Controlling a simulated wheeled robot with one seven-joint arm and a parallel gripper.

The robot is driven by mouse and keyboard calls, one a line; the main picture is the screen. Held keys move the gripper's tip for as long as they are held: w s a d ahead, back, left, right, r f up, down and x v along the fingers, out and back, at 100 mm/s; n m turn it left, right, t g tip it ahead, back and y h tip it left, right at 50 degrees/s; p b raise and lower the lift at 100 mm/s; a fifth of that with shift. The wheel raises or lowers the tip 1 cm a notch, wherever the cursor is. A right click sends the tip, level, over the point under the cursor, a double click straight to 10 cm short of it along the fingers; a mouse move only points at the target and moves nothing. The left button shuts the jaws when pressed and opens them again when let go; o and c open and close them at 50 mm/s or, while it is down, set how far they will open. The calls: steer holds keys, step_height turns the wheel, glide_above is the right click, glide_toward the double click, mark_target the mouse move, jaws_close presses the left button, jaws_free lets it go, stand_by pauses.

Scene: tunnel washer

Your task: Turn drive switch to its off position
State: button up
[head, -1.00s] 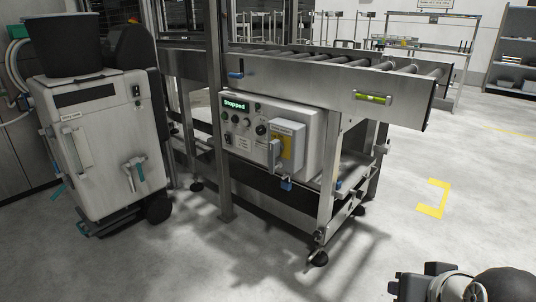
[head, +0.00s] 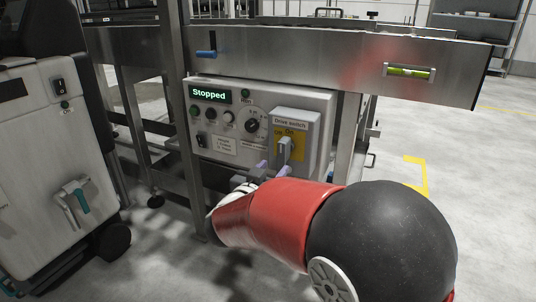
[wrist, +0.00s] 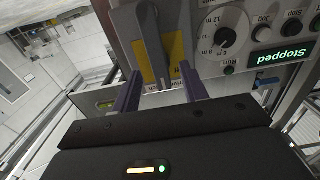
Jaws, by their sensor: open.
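The drive switch (head: 285,150) is a grey lever on a yellow plate, in a grey housing labelled "Drive switch" at the right of the control box. Its lever stands roughly upright, under the word "On". My gripper (head: 274,168) is just below and in front of it, largely hidden behind my red and black arm. In the wrist view, my gripper (wrist: 161,72) has two purple fingers spread apart. The grey lever (wrist: 151,42) lies between and beyond their tips. I cannot tell whether either finger touches it.
The control box (head: 230,150) has knobs and a green display (head: 210,95) reading "Stopped". A metal conveyor beam (head: 340,65) runs just above it. A white cabinet (head: 50,150) stands at the left. The floor at the right is clear.

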mark_target(280, 160)
steer(key=x, duration=0.7)
steer(key=shift+w+d, duration=0.2)
steer(key=shift+c, duration=0.4)
jaws_close()
